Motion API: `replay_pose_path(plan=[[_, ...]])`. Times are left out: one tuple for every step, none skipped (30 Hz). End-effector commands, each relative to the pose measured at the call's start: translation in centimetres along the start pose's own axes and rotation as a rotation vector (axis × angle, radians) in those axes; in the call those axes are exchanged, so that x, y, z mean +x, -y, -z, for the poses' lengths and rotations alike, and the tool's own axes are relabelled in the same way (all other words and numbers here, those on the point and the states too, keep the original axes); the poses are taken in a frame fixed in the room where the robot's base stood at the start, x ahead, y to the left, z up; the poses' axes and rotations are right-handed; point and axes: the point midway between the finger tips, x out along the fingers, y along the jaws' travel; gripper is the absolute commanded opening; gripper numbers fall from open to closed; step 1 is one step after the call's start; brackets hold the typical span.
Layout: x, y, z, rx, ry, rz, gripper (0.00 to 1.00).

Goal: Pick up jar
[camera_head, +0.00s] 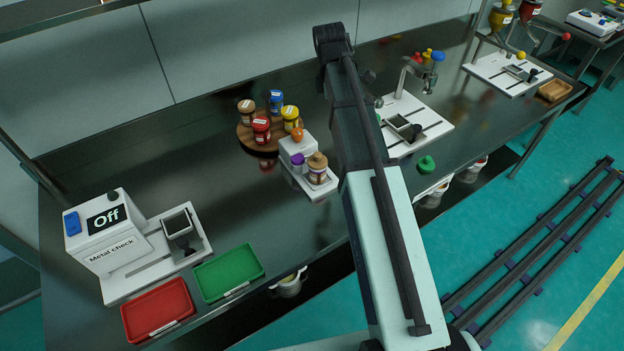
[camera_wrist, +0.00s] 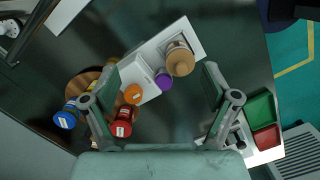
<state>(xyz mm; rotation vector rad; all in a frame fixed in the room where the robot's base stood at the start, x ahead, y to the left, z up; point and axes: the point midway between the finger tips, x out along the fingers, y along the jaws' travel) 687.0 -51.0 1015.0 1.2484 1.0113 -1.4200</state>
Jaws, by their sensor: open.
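A jar with a tan lid (camera_head: 317,168) stands on the base of a small white device (camera_head: 295,148). In the wrist view the jar (camera_wrist: 180,60) is seen from above, a little beyond my fingertips and nearer the right finger. My gripper (camera_wrist: 157,78) is open and empty, its fingers apart on either side of the white device (camera_wrist: 140,78). In the head view my arm hides the gripper. Other jars, brown (camera_head: 247,112), blue (camera_head: 276,101), red (camera_head: 261,129) and yellow (camera_head: 290,117), stand on a round wooden tray (camera_head: 245,137).
A metal check machine (camera_head: 108,232) and red (camera_head: 158,310) and green (camera_head: 229,273) trays stand left. The dark bench between them is clear. Another white-based device (camera_head: 425,121) stands right of my arm.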

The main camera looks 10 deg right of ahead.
Motion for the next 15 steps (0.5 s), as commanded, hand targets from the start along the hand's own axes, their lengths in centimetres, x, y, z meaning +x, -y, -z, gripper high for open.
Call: replay_pose_path(plan=[[0.9,1.7,1.4,-0.083,-0.042,-0.002,0.86],[0.9,2.2,2.0,-0.127,-0.063,-0.003,0.86],[1.0,2.8,2.7,-0.175,-0.086,-0.005,0.86],[1.0,3.1,3.2,-0.205,-0.101,-0.006,0.86],[1.0,3.4,3.5,-0.229,-0.112,-0.008,0.86],[1.0,3.6,3.8,-0.252,-0.125,-0.009,0.86],[1.1,3.8,4.0,-0.265,-0.13,-0.01,0.86],[1.2,3.8,4.1,-0.273,-0.134,-0.01,0.86],[1.5,3.9,4.2,-0.279,-0.137,-0.01,0.86],[1.7,3.9,4.3,-0.28,-0.137,-0.009,0.86],[2.0,3.9,4.3,-0.28,-0.137,-0.009,0.86],[2.5,3.9,4.4,-0.28,-0.137,-0.009,0.86],[3.0,3.9,4.4,-0.279,-0.137,-0.009,0.86],[3.4,3.9,4.5,-0.279,-0.136,-0.008,0.86],[4.0,3.9,4.5,-0.278,-0.136,-0.008,0.86]])
